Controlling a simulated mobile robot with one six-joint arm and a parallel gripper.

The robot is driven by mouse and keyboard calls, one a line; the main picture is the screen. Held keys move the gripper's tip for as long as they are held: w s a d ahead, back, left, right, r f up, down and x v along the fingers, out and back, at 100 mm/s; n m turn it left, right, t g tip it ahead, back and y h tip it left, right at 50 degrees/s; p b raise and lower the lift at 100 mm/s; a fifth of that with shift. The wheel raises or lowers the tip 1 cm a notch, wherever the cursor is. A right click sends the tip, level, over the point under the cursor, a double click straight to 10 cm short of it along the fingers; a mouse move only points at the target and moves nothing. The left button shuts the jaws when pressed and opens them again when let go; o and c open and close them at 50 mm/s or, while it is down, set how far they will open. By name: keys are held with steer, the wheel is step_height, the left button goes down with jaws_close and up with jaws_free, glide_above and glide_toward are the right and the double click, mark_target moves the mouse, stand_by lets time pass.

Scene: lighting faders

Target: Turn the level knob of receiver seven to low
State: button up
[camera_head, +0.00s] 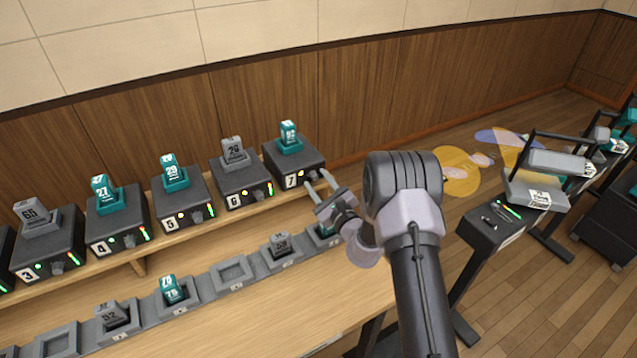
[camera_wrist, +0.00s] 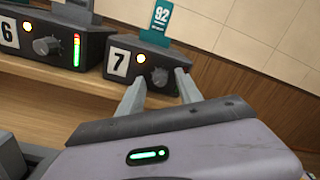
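Receiver seven (camera_head: 286,164) is a dark box with a white "7" label, at the right end of the shelf row. It also shows in the wrist view (camera_wrist: 147,53), with a lit amber lamp. A teal pack marked 92 (camera_head: 290,138) stands in its top. Its level knob (camera_wrist: 160,77) is a dark round knob on the front face; its pointer's direction is too small to tell. My gripper (camera_head: 318,180) is open at the front of receiver seven. In the wrist view its fingertips stand on either side of the knob, with gaps visible. The right finger covers the front's right part.
Receiver six (camera_head: 241,178), with its own knob (camera_wrist: 47,46) and lit level bar, stands just left of seven. Several more receivers line the shelf. A row of grey trays (camera_head: 232,275) lies below. A black fader stand (camera_head: 494,224) is right of my arm.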

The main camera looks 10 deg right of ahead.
steer(key=p+v, duration=0.2)
steer(key=v, duration=1.5)
steer(key=shift+s, duration=0.2)
